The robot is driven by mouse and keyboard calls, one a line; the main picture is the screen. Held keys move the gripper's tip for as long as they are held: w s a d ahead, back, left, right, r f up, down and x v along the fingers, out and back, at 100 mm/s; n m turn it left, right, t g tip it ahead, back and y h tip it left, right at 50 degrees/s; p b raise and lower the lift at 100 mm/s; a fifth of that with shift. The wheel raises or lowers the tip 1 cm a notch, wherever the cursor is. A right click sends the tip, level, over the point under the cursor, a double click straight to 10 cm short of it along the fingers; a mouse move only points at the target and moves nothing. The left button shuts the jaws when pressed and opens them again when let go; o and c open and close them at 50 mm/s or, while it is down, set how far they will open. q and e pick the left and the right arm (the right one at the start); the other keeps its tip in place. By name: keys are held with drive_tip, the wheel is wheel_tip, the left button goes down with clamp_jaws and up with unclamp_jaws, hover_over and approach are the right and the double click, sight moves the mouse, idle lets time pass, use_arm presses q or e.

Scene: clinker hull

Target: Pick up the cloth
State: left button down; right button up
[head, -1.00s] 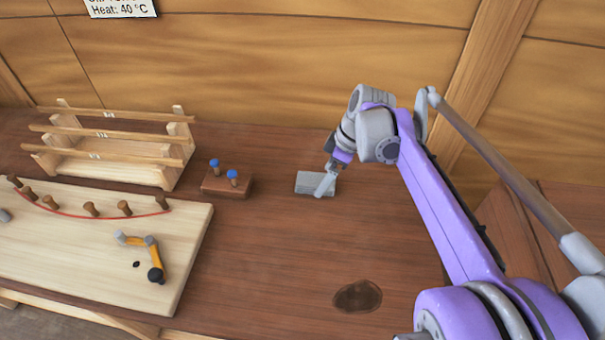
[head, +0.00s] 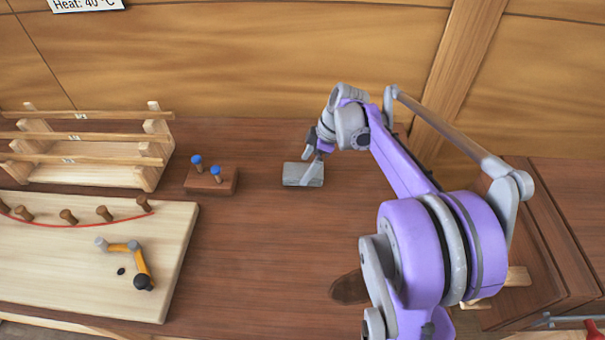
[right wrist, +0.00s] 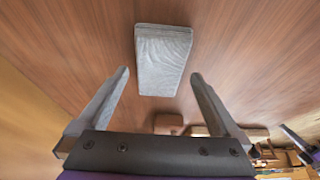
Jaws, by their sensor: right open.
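The cloth (head: 297,175) is a grey folded rectangle lying flat on the brown wooden bench top in the head view. It also shows in the right wrist view (right wrist: 161,62), ahead of the fingers and roughly in line with the gap between them. My right gripper (head: 309,166) is over the cloth in the head view and hides part of it. In the right wrist view (right wrist: 158,75) its two fingers are spread wide with nothing between them. I cannot tell the exact height of the fingertips above the cloth. My left gripper is out of view.
A small wooden block with two blue-topped pegs (head: 211,181) stands left of the cloth. A wooden rack (head: 85,176) and a pale board (head: 70,265) with pegs, a red cord and a yellow jointed piece are further left. A dark round patch (head: 348,288) lies nearer, right of the middle.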

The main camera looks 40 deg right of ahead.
sight(304, 171)
drive_tip(key=shift+x, duration=1)
drive_tip(key=shift+c, duration=0.2)
drive_tip(key=c, duration=1.1)
wheel_tip(304, 171, up, 10)
drive_tip(key=shift+r+p, duration=0.1)
drive_tip(key=shift+p, duration=0.4)
drive_tip(key=shift+c, duration=0.3)
drive_tip(key=o, duration=0.8)
drive_tip(key=c, duration=0.6)
